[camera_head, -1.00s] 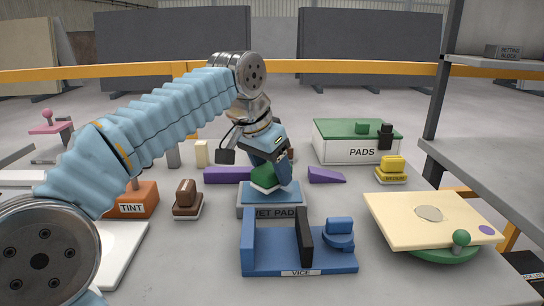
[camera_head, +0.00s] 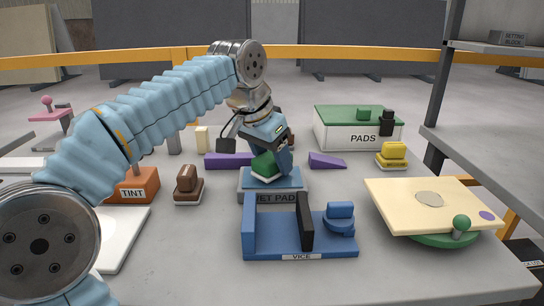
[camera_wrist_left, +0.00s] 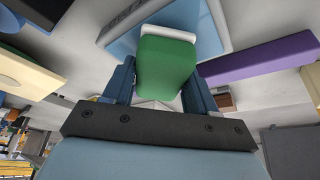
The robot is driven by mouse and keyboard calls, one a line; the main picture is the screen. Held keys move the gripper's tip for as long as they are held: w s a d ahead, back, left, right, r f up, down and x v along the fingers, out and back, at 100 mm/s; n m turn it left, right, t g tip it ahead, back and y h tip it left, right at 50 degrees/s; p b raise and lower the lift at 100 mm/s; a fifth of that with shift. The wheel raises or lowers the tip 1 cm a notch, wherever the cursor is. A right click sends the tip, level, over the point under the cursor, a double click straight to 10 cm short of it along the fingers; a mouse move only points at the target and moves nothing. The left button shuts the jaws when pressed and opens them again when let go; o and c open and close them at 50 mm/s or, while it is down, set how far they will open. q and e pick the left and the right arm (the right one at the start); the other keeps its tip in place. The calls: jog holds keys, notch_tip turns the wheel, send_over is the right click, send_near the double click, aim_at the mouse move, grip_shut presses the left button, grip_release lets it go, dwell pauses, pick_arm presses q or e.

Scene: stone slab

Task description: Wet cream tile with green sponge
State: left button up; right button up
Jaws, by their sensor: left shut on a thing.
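My left gripper (camera_head: 277,150) is shut on the green sponge (camera_head: 263,164), a green block with a white underside. It holds the sponge, slightly tilted, at the blue top of the wet pad (camera_head: 288,182); I cannot tell whether they touch. In the left wrist view the sponge (camera_wrist_left: 166,66) sits between the fingers, with the pad (camera_wrist_left: 208,30) just beyond it. The cream tile (camera_head: 395,200) lies at the right on a green round base (camera_head: 445,240), with a grey patch and a purple spot on it. My right gripper is not in view.
A blue vice (camera_head: 300,245) stands in front of the pad. Purple wedges (camera_head: 327,161), a PADS box (camera_head: 355,137) and a yellow block (camera_head: 394,150) stand behind. A brown block (camera_head: 188,180) and TINT box (camera_head: 140,185) are left. A shelf post (camera_head: 442,95) rises behind the tile.

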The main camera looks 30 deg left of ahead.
aim_at(272, 155)
pick_arm(q)
jog(key=shift+f, duration=0.55)
dwell(1.1)
notch_tip(272, 155, up, 2)
jog(key=shift+r+p, duration=0.15)
jog(key=shift+p, duration=0.25)
jog(key=shift+r, duration=2.45)
